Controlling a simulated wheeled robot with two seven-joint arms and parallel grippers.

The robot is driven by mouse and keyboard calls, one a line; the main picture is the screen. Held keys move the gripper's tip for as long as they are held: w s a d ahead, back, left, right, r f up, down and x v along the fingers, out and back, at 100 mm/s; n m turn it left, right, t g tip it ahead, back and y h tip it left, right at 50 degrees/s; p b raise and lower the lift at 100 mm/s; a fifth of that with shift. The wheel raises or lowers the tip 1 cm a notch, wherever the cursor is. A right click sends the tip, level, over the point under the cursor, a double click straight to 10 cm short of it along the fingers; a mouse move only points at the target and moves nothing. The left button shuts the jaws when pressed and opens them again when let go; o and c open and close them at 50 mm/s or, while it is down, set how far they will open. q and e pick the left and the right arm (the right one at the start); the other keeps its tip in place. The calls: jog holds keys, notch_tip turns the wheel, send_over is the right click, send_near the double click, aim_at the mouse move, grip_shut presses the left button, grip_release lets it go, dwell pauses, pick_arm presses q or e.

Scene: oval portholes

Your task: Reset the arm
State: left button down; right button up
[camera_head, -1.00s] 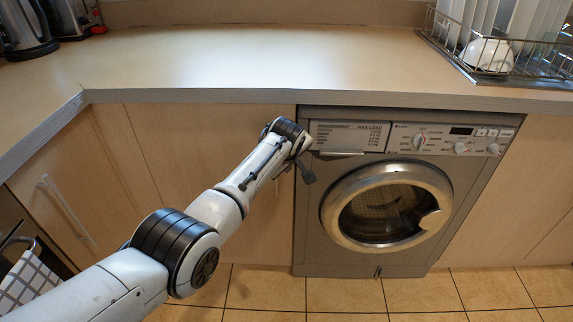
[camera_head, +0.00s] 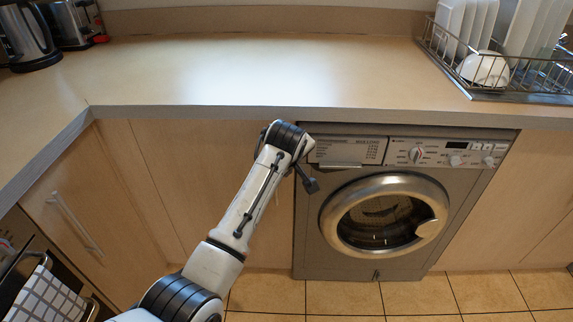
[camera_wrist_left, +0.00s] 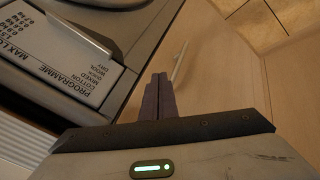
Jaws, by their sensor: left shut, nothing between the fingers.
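My left arm comes in from the bottom left in the head view, and my left gripper (camera_head: 311,186) hangs in front of the washing machine's left edge, below its detergent drawer. In the left wrist view the two dark fingers of the left gripper (camera_wrist_left: 158,98) are pressed together with nothing between them. The washing machine (camera_head: 310,240) stands under the counter with its round door (camera_head: 385,213) shut. Its drawer panel also shows in the left wrist view (camera_wrist_left: 65,55). My right gripper is not in view.
The counter (camera_head: 230,75) runs above the machine and is mostly clear. A dish rack (camera_head: 520,90) with plates and a white bowl (camera_head: 484,68) stands at the right. A kettle (camera_head: 30,40) is at the far left. A checked towel (camera_head: 45,297) hangs at the lower left.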

pick_arm(q)
jog(key=s+a+f+m+t+h+p, duration=0.1)
jog(key=s+a+f+m, duration=0.25)
jog(key=s+f, duration=0.4)
jog(key=s+a+f+m+h+p, duration=0.1)
jog(key=s+a+f+m, duration=0.25)
jog(key=s+f, duration=0.4)
jog(key=s+a+m+p, duration=0.1)
jog(key=s+m, duration=0.1)
jog(key=s, duration=0.9)
jog(key=s+a+m+h+p, duration=0.1)
jog(key=s+a+m, duration=0.1)
jog(key=s, duration=0.9)
jog(key=shift+s+f+m, duration=0.2)
jog(key=shift+m, duration=0.3)
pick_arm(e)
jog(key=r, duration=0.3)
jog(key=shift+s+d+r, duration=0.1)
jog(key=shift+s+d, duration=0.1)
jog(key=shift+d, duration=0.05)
